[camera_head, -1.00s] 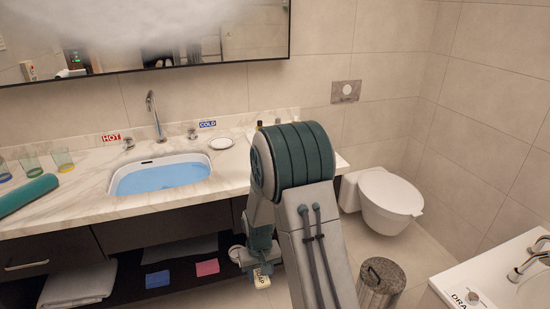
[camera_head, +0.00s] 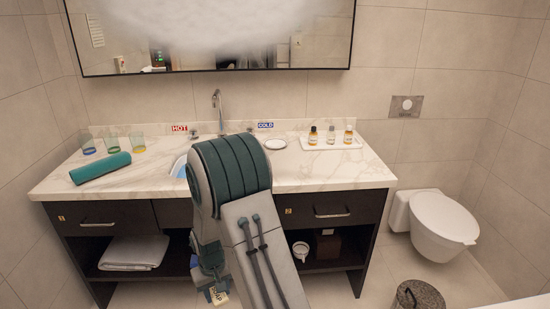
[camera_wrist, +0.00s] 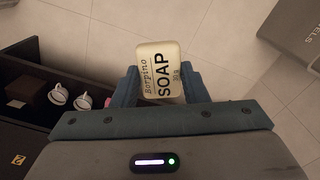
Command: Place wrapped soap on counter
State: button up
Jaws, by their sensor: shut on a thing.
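The wrapped soap (camera_wrist: 160,72) is a pale cream block with "Borpino SOAP" printed on it. In the wrist view my gripper (camera_wrist: 162,84) is shut on it, one finger on each side. In the head view the soap (camera_head: 217,296) shows low, in front of the vanity and below counter height, partly hidden by my gripper (camera_head: 212,284). The counter (camera_head: 340,178) is white marble, above and behind my gripper. My arm hides the middle of the counter and most of the sink.
A teal roll (camera_head: 100,168) and several glasses lie or stand at the counter's left. A white tray (camera_head: 345,145) with small bottles and a round dish (camera_head: 276,143) are toward the right. The counter's right front is clear. A toilet (camera_head: 443,220) and bin (camera_head: 418,295) stand right.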

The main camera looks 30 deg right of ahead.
aim_at(300, 171)
jog(key=u, duration=0.45)
jog(key=i, duration=1.1)
jog(key=z, duration=1.6)
